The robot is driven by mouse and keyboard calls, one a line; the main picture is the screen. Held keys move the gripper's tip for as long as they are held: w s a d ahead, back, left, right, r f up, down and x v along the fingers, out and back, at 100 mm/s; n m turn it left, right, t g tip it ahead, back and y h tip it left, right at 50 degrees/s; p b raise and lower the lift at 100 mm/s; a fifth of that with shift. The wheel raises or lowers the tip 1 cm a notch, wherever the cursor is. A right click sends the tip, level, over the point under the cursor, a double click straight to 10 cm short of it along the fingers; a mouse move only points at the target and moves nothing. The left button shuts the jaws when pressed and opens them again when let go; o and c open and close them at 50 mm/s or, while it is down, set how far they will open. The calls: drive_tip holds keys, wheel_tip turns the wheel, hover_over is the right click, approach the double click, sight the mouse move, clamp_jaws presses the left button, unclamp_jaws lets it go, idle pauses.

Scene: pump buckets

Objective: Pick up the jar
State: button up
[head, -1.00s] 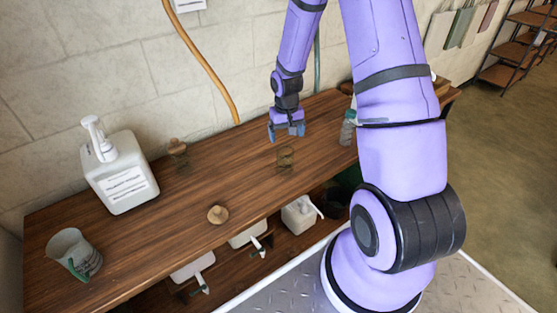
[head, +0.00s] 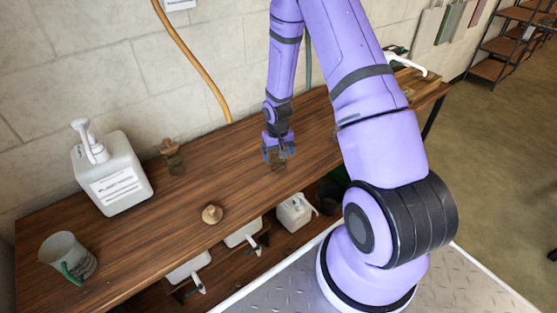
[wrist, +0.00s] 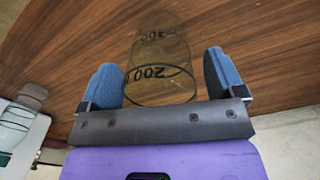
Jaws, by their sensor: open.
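A clear, brownish see-through jar (head: 278,166) with dark markings stands on the wooden bench in the head view, at my gripper (head: 279,152). In the wrist view the jar (wrist: 160,60) shows "200" lettering and lies between the two blue fingers of my gripper (wrist: 163,72). The fingers are open, with a gap visible on each side of the jar. In the head view the fingers partly cover the jar's top.
On the wooden bench (head: 240,165) stand a white pump bucket (head: 115,178), a small corked jar (head: 172,157), a round tan stopper (head: 212,214) and a clear jug (head: 68,258). More white containers (head: 294,212) sit on the shelf below. Bench around the jar is clear.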

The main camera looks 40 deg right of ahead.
drive_tip(key=c, duration=1.2)
drive_tip(key=shift+r, duration=0.15)
drive_tip(key=shift+r, duration=0.55)
drive_tip(key=s+r, duration=0.1)
drive_tip(key=s, duration=0.4)
drive_tip(key=s+r, duration=0.1)
drive_tip(key=s, duration=0.4)
drive_tip(key=s+r, duration=0.1)
drive_tip(key=s, duration=0.5)
drive_tip(key=shift+d+r, duration=0.3)
drive_tip(key=shift+d, duration=0.05)
